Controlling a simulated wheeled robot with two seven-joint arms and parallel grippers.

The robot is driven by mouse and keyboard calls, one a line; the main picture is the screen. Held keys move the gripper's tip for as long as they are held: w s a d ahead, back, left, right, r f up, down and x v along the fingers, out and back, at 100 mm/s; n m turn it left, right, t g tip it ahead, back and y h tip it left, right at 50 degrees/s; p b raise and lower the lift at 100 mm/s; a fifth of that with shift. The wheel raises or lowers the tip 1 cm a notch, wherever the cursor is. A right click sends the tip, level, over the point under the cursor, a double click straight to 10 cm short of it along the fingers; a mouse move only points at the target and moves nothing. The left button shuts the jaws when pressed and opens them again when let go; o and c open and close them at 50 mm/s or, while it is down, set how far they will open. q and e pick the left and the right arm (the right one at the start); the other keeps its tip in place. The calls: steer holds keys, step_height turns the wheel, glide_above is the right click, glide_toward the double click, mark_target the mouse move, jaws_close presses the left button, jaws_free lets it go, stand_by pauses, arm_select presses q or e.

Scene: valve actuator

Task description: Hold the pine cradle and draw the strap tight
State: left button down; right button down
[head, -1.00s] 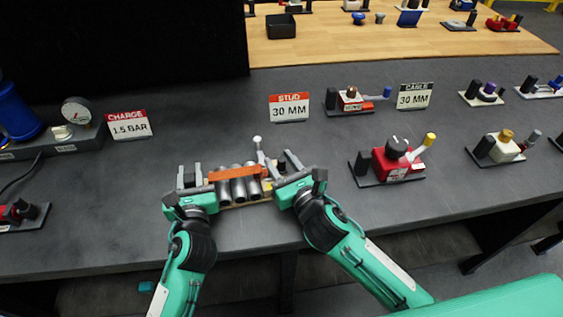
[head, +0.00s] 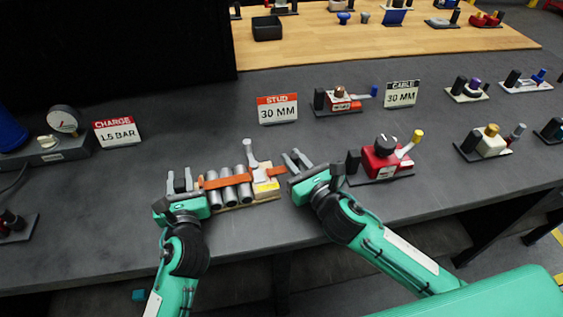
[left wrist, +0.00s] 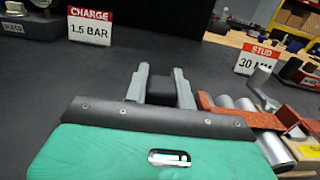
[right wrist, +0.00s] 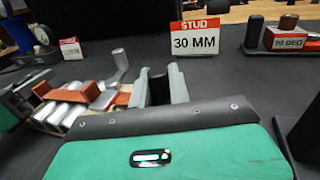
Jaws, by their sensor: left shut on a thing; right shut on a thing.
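The pine cradle (head: 236,206) lies near the bench's front edge with grey cylinders (head: 228,191) on it. An orange strap (head: 218,181) crosses over them to a pale buckle block (head: 264,185) with a grey upright lever (head: 250,153). My left gripper (head: 181,181) is shut on a black grip at the cradle's left end; the grip (left wrist: 160,91) shows between the fingers in the left wrist view. My right gripper (head: 294,160) is right of the buckle, at the strap's free end, shut on a black piece (right wrist: 158,90). How this joins the strap is unclear.
Right of my right gripper stands a red device (head: 383,160) with a yellow-tipped lever. Behind are the STUD sign (head: 277,108) and CABLE sign (head: 401,94); the CHARGE sign (head: 117,131) and a gauge (head: 63,121) are at left.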

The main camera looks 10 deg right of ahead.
arm_select(q)
steer(key=shift+f, duration=0.25)
arm_select(e)
steer(key=shift+d+f, duration=0.1)
steer(key=shift+d, duration=0.25)
steer(key=c, duration=1.3)
jaws_free()
steer(key=shift+c, duration=0.2)
steer(key=v, duration=1.2)
